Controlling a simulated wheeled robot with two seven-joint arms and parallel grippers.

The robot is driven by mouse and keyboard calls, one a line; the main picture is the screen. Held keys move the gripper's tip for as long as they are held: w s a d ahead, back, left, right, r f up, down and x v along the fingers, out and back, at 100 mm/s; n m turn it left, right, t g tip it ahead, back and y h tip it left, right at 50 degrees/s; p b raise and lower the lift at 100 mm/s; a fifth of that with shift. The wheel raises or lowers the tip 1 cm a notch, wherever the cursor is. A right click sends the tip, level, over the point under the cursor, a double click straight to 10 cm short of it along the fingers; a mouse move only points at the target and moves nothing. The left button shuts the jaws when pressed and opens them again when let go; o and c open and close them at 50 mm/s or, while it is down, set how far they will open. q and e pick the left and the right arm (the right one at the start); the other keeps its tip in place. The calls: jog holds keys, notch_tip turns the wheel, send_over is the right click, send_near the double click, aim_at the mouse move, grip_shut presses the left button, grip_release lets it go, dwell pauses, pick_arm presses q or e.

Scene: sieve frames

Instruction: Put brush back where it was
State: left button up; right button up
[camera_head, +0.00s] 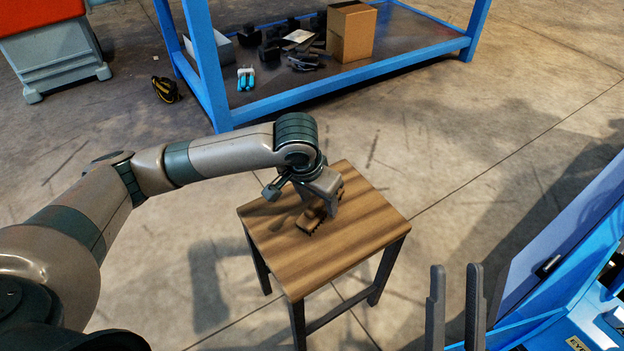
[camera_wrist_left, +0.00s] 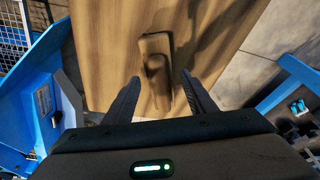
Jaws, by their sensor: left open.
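The brush (camera_head: 309,222) is small and brown with dark bristles along its edge. It lies on the wooden top of a small stool (camera_head: 360,232), near the middle. My left gripper (camera_head: 322,203) is above the stool, over the brush, and partly hides it in the head view. In the left wrist view the brush (camera_wrist_left: 155,46) runs in between the two spread fingers of my left gripper (camera_wrist_left: 160,82). The fingers are open, with gaps beside the brush. My right gripper (camera_head: 456,275) shows at the bottom right, its two upright fingers apart and nothing between them.
A blue-framed table (camera_head: 215,75) stands at the back, with a cardboard box (camera_head: 352,32) and several dark items on its lower shelf. Blue equipment (camera_head: 560,290) fills the lower right. A red and grey cabinet (camera_head: 45,45) is at top left. Floor around the stool is clear.

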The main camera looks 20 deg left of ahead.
aim_at(318, 200)
pick_arm(q)
jog(key=p+v, duration=0.1)
jog(key=v, duration=0.3)
jog(key=p+v, duration=0.1)
jog(key=v, duration=0.3)
jog(key=shift+r, duration=0.25)
jog(key=shift+s+r, duration=0.25)
jog(key=shift+r, duration=0.2)
pick_arm(e)
notch_tip(318, 200, down, 9)
jog(key=w+a+g+h, duration=0.1)
jog(key=w+g, duration=0.1)
jog(key=g, duration=0.3)
jog(key=shift+w+a+g+h, duration=0.2)
jog(key=shift+w+g+h, duration=0.1)
jog(key=shift+g, duration=0.1)
